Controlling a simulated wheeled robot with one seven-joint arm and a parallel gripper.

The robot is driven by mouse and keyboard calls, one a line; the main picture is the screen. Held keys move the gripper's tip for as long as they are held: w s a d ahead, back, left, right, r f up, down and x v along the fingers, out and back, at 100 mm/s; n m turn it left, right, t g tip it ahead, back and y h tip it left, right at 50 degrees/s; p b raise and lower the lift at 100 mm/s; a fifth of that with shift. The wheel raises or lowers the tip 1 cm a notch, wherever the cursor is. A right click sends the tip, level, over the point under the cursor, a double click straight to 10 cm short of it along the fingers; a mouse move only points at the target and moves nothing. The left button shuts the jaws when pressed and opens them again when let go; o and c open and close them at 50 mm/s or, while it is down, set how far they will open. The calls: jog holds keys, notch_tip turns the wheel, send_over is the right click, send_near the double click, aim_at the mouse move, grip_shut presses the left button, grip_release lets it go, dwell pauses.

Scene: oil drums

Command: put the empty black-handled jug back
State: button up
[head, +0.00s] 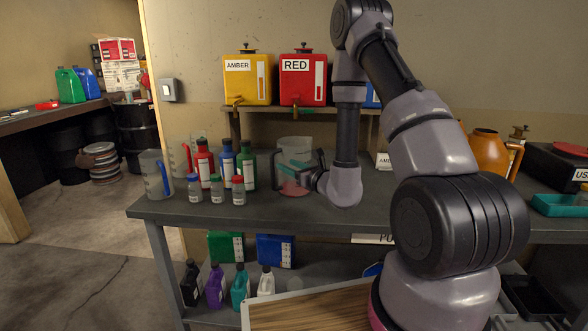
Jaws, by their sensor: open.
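A clear jug (294,145) stands upright on the grey bench, below the red tank. Dark parts at its right side may be its black handle or my fingers; I cannot tell which. My gripper (302,172) is open, low over the bench, and points left at the jug. It overlaps the jug's lower part in the picture, so I cannot tell whether they touch. A red patch (293,189) shows at or in front of the jug's base.
A blue-handled jug (153,174) and a red-handled jug (180,155) stand at the bench's left end, near several bottles (226,165). Amber (248,82) and red (303,84) tanks sit on the shelf behind. An orange can (487,152) and a teal tray (560,205) are right.

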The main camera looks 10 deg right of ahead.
jog(key=s+a+r+n+g+y, duration=0.3)
jog(key=s+a+r+n+y, duration=0.15)
jog(key=r, duration=0.25)
jog(key=s+a+r+n+g+y, duration=0.4)
jog(key=r+n, duration=0.1)
jog(key=r, duration=0.2)
jog(key=s+a+r+n+g, duration=0.3)
jog(key=s+r+n+g, duration=0.2)
jog(key=s+n+g, duration=0.45)
jog(key=s+d+r+n+t+h, duration=0.1)
jog(key=s+d+n+t+h, duration=0.1)
jog(key=s+d+n+h, duration=0.5)
jog(key=s+d+r+t+h, duration=0.3)
jog(key=d+r+t+h, duration=0.2)
jog(key=d, duration=0.6)
jog(key=shift+s+d+r+t+h, duration=0.25)
jog(key=shift+r+t+h, duration=0.1)
jog(key=shift+r+h, duration=0.7)
jog(key=shift+d+f, duration=0.1)
jog(key=shift+f, duration=0.1)
